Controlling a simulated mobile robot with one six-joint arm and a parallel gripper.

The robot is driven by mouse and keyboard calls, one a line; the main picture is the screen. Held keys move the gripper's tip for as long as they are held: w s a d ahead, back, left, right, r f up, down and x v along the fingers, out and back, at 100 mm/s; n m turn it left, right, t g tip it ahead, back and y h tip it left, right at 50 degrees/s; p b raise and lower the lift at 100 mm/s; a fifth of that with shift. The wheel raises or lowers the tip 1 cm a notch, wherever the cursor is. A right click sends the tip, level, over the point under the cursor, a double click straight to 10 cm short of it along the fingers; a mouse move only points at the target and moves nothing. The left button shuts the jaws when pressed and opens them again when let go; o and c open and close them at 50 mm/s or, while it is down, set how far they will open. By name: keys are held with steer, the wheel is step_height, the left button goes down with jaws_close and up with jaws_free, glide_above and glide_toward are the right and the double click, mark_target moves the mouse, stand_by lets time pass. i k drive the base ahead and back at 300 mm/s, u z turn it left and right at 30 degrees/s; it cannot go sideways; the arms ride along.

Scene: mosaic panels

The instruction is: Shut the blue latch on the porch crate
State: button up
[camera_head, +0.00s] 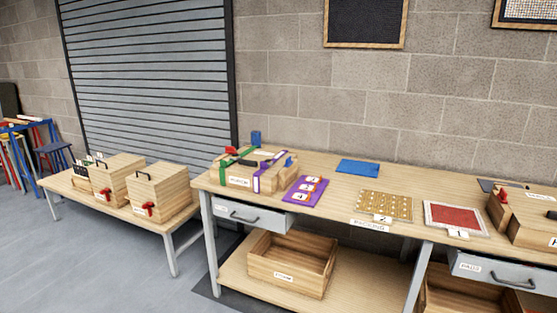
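A wooden crate (237,173) with a green strap, a purple strap and a dark handle on top stands at the left end of the workbench. Its front label is too small to read for sure, so I cannot tell if it is the porch crate. A blue piece (289,161) sits at its right side, and another blue piece (256,138) stands upright at its back. A red piece (231,150) is at its left. I cannot tell which blue piece is a latch or whether it is open. My gripper is not in view.
The workbench (335,190) also holds a purple board (305,190), a blue sheet (358,168), a pegged board (385,206), a red panel (456,218) and another crate (524,218) at right. A low table (75,190) with wooden boxes stands left; open floor (100,265) lies in front.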

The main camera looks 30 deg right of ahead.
mark_target(289, 162)
steer(key=z, duration=0.15)
steer(key=i, duration=0.85)
